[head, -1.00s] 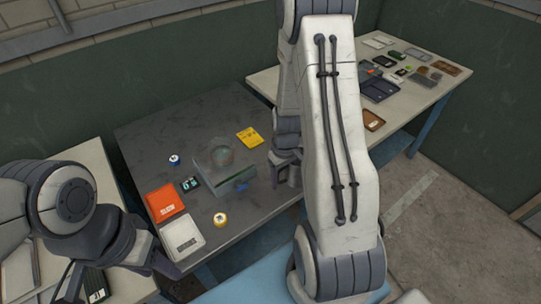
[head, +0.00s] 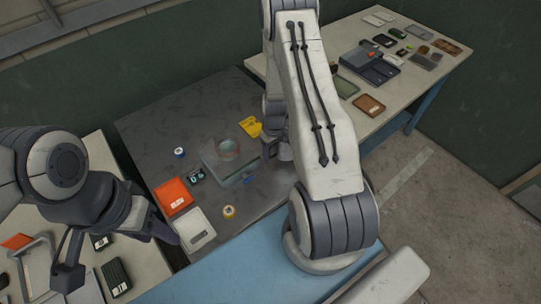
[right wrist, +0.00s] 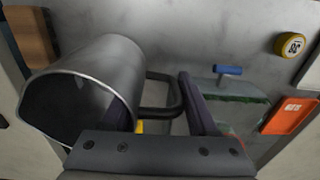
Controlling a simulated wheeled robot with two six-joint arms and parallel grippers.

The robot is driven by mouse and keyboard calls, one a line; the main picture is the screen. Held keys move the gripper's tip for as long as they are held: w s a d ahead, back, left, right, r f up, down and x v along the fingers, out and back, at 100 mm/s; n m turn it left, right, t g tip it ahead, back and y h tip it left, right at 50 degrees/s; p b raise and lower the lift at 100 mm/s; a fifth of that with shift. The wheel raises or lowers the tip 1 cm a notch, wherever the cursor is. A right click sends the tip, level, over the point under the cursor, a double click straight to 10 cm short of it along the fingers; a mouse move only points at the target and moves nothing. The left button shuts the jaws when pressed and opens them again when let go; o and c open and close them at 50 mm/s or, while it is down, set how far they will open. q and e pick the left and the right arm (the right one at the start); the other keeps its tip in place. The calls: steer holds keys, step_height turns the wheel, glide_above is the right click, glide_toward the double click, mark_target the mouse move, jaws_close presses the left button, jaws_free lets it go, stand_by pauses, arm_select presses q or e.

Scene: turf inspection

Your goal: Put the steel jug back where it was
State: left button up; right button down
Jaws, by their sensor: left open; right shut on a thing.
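The steel jug (right wrist: 112,62) is a grey metal cylinder in the right wrist view, its open mouth facing the camera at the left. Its dark loop handle (right wrist: 160,76) reaches between the fingers of my right gripper (right wrist: 157,98), which is shut on the jug. In the head view my right gripper (head: 272,148) is beside the clear box on the dark table (head: 185,105), and my right arm hides most of the jug. Whether its base touches the table is unclear. My left gripper (head: 160,229) is open and empty near the table's front left corner.
A clear box (head: 222,172) stands close left of the right gripper. A yellow card (head: 250,126), orange pouch (head: 173,196), pale case (head: 196,232) and yellow tape roll (head: 229,212) lie around it. A cluttered pale table (head: 400,88) stands at the right. The dark table's back is clear.

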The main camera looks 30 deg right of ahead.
steer(key=shift+w+a+f, duration=0.3)
steer(key=shift+w+f, duration=0.05)
step_height(320, 180, down, 3)
steer(key=shift+r+p, duration=0.1)
steer(key=shift+p, duration=0.7)
steer(key=shift+f, duration=0.5)
steer(key=shift+f, duration=0.2)
steer(key=shift+c, duration=0.8)
jaws_free()
steer(key=shift+r, duration=0.1)
